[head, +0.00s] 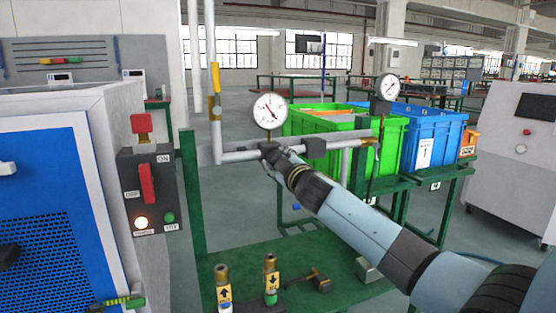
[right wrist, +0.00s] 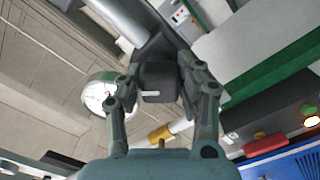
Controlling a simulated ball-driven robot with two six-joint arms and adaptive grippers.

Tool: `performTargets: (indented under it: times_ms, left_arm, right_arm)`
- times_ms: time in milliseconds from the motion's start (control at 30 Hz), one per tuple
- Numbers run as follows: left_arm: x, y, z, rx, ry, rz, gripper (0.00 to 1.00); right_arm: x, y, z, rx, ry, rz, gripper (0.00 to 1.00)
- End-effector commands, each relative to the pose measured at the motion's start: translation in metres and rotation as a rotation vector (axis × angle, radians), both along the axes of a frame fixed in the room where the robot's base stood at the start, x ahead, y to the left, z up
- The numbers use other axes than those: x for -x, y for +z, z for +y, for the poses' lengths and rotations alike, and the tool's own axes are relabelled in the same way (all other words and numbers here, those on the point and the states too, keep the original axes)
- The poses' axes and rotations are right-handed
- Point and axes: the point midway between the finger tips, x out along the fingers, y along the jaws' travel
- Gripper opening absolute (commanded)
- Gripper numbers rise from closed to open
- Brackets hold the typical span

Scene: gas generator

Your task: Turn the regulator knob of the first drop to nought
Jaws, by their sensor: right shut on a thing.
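The regulator knob (right wrist: 158,76) is a dark block with a white mark, seen between the fingers in the right wrist view. My right gripper (right wrist: 160,88) is shut on it, one finger on each side. In the head view my right gripper (head: 270,154) reaches the pipe just below the first round gauge (head: 269,110), and it hides the knob there. The gauge has a white face and a dark needle; its reading is too small to tell. It also shows in the right wrist view (right wrist: 99,92). My left gripper is not in view.
A second gauge (head: 388,87) stands farther right. A switch box (head: 147,192) with a red lever and lit lamp is at left, beside the blue-fronted cabinet (head: 50,200). Green (head: 335,122) and blue crates (head: 432,135) stand behind.

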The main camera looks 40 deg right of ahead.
Motion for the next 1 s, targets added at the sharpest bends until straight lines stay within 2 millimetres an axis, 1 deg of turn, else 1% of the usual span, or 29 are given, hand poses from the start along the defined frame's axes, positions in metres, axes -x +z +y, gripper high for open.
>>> performTargets:
  times_ms: [300,600,800,1000]
  left_arm:
    - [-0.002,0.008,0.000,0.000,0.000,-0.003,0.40]
    - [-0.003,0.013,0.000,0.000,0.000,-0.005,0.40]
    - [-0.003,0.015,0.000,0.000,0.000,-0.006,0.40]
    - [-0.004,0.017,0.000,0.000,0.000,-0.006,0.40]
  right_arm:
    - [0.001,0.000,0.000,0.290,0.001,0.072,0.04]
    - [0.001,0.000,0.000,0.528,0.001,0.129,0.04]
    - [0.001,0.000,0.000,0.636,0.001,0.156,0.04]
    - [0.001,0.000,0.000,0.698,0.001,0.171,0.04]
